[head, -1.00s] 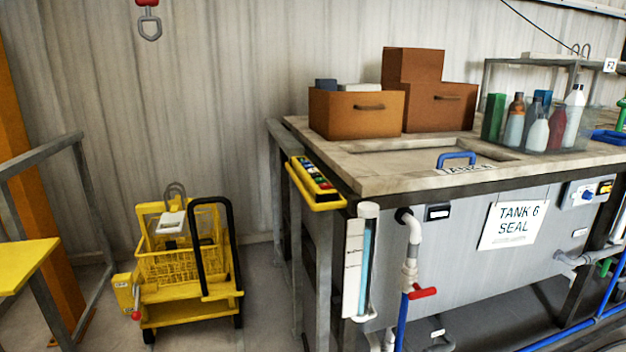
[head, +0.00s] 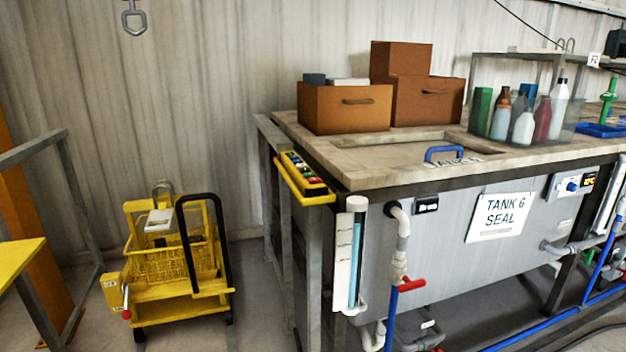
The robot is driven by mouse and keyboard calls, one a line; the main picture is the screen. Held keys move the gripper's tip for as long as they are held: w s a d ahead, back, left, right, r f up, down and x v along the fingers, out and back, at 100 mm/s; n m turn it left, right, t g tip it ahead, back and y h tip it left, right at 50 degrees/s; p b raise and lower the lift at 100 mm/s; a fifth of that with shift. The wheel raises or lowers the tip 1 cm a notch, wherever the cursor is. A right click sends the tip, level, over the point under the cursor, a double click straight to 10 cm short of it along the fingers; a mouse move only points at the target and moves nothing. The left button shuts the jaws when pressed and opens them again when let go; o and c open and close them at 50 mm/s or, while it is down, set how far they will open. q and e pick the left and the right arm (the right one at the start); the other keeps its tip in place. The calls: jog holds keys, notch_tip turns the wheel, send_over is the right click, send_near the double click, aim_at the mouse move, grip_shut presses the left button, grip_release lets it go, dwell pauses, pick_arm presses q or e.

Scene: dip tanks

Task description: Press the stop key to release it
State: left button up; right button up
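A yellow control pendant (head: 305,180) with several coloured keys on its dark face rests at the left end of the tank 6 bench, beside the tabletop's corner. The keys are too small to tell which one is the stop key. Neither of my grippers shows in the head view.
The tank 6 bench (head: 370,168) carries brown boxes (head: 345,110), a blue handle (head: 443,153) on a lid and several bottles (head: 523,127). A yellow cart (head: 180,305) stands on the floor to the left. Bare floor lies between cart and bench. A hook (head: 134,20) hangs above.

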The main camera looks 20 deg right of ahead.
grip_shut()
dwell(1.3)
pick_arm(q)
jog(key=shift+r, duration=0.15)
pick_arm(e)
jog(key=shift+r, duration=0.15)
